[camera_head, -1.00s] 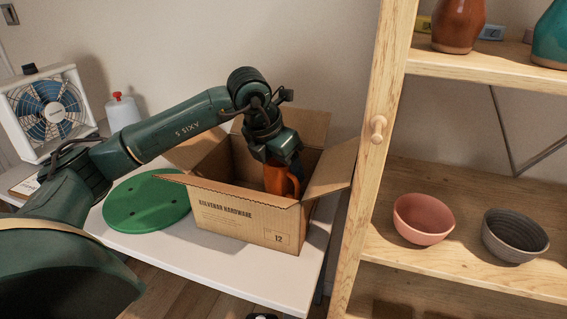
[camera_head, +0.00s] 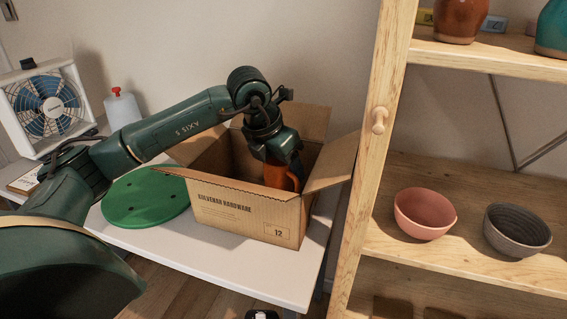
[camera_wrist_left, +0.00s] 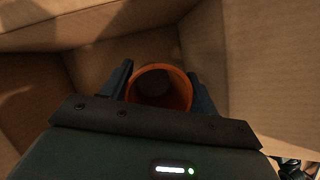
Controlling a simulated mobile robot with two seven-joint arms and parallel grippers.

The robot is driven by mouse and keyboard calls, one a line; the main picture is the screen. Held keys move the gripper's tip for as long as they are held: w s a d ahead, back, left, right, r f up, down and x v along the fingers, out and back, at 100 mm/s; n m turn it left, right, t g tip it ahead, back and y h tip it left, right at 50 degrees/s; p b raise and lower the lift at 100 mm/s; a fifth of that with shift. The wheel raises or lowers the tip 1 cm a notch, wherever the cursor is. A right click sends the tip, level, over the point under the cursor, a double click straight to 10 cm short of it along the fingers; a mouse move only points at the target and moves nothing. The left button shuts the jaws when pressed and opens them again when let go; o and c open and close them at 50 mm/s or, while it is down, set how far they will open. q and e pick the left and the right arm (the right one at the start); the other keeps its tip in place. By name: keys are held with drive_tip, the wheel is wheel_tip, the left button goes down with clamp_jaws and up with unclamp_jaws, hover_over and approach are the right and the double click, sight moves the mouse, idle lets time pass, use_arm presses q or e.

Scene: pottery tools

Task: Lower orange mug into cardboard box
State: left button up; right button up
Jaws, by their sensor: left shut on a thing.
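The orange mug (camera_head: 282,176) is inside the open cardboard box (camera_head: 246,212), near the box's right side, with its lower part hidden by the front wall. My left gripper (camera_head: 280,160) points down into the box and is shut on the mug. In the left wrist view, the mug's round rim (camera_wrist_left: 160,70) sits between the two dark fingers of the left gripper (camera_wrist_left: 162,88), with the box walls (camera_wrist_left: 265,60) around it. I cannot see whether the mug's base touches the box floor. My right gripper is not in view.
The box stands on a white table (camera_head: 215,262) with its flaps open. A green disc (camera_head: 145,198) lies left of it. A fan (camera_head: 48,108) and a white bottle (camera_head: 122,108) stand behind. A wooden shelf (camera_head: 345,225) with a pink bowl (camera_head: 425,214) and grey bowl (camera_head: 517,230) is close on the right.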

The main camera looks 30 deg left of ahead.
use_arm(q)
drive_tip(key=shift+f+b, duration=0.9)
drive_tip(key=shift+f, duration=0.25)
idle(0.4)
drive_tip(key=o, duration=1.2)
